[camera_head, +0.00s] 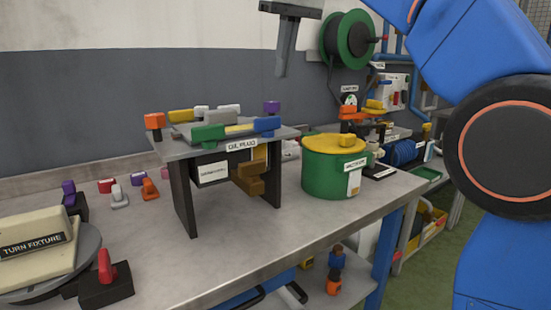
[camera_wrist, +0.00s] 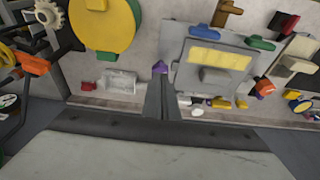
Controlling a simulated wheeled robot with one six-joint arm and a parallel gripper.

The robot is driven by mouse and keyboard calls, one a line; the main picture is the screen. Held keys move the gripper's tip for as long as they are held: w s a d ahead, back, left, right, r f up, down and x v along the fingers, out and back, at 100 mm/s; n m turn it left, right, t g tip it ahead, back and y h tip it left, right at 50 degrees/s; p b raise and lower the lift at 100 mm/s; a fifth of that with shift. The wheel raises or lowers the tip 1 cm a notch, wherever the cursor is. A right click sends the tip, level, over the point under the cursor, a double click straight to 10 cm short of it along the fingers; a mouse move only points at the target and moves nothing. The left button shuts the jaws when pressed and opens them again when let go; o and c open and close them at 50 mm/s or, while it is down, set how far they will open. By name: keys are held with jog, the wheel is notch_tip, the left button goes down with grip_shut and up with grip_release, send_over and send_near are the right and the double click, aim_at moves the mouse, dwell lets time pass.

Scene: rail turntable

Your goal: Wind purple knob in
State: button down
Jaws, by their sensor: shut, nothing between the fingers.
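A purple knob (camera_head: 271,107) stands at the back right corner of a raised grey stand (camera_head: 181,151) on the bench. It also shows in the wrist view (camera_wrist: 160,66), just beyond my fingertips. My gripper (camera_head: 281,75) points down above and behind that corner in the head view, apart from the knob. Its two fingers (camera_wrist: 160,78) are together and empty. Other purple pieces sit at the left, one on a dark block (camera_head: 68,188) by the turntable and one lying on the bench (camera_head: 138,179).
Orange (camera_head: 154,121), green (camera_head: 207,134) and blue (camera_head: 267,124) pieces edge the stand. A green drum (camera_head: 328,176) with a yellow lid stands to its right. The turntable (camera_head: 85,264) is front left. The bench front is partly clear.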

jog(key=shift+f, duration=3.5)
jog(key=shift+a, duration=0.1)
jog(key=shift+a, duration=0.15)
jog(key=shift+s, duration=0.15)
jog(key=shift+s+d, duration=0.2)
notch_tip(320, 180, up, 6)
jog(key=shift+d, duration=0.1)
